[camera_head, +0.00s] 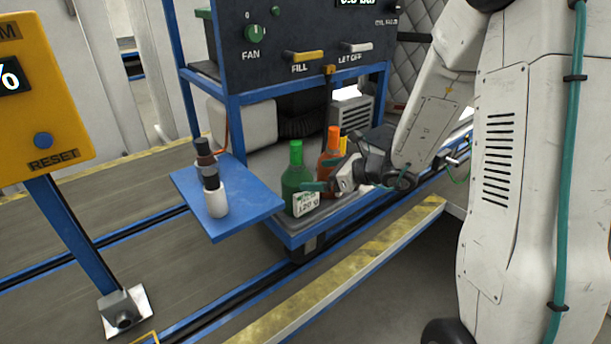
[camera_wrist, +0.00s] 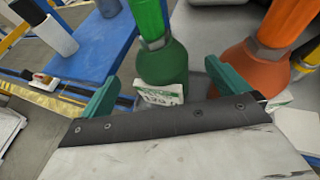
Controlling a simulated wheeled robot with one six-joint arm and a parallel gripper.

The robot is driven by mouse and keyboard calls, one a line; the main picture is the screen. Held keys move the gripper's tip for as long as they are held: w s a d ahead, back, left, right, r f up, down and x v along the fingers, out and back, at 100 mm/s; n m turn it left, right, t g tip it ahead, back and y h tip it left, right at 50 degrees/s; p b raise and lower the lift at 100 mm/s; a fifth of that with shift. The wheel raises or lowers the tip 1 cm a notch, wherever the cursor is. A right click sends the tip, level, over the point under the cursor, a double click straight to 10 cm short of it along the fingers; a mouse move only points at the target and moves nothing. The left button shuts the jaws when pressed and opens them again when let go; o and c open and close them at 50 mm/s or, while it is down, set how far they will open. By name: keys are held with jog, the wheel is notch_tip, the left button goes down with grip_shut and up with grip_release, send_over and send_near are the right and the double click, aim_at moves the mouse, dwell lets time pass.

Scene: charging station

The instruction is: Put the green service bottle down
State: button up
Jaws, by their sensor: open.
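The green service bottle (camera_head: 295,180) stands upright on the lower shelf (camera_head: 310,230) of the blue-framed cart, with a white label low on its front. My gripper (camera_head: 318,186) reaches in from the right at the bottle's lower part. In the wrist view, the green bottle (camera_wrist: 163,62) stands between and just beyond the two teal fingers (camera_wrist: 160,90). The fingers are spread wide, with a gap on both sides of the bottle. The bottle's top is cut off in the wrist view.
An orange bottle (camera_head: 329,150) stands close to the right of the green one. A blue side tray (camera_head: 245,204) to the left carries a white and dark cylinder (camera_head: 214,198). The cart's control panel (camera_head: 300,45) is above. A yellow-striped edge (camera_head: 350,270) runs in front.

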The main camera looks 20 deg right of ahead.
jog(key=v, duration=0.5)
jog(key=s+a+r+n+g, duration=0.4)
jog(key=s+a+r+n, duration=0.15)
jog(key=s+n, duration=0.25)
jog(key=s+a+r+n+g, duration=0.4)
jog(key=s+a+n, duration=0.2)
jog(key=s+n, duration=0.15)
jog(key=s+d+r+n+h, duration=0.1)
jog(key=s+d+n+h, duration=0.2)
jog(key=s+n, duration=0.3)
jog(key=s+d+r+n+h, duration=0.2)
jog(key=s+d+n+h, duration=0.2)
jog(key=s, duration=0.4)
jog(key=shift+d+n+g+h, duration=0.2)
jog(key=shift+n+g+h, duration=0.2)
jog(key=shift+n+h, duration=0.6)
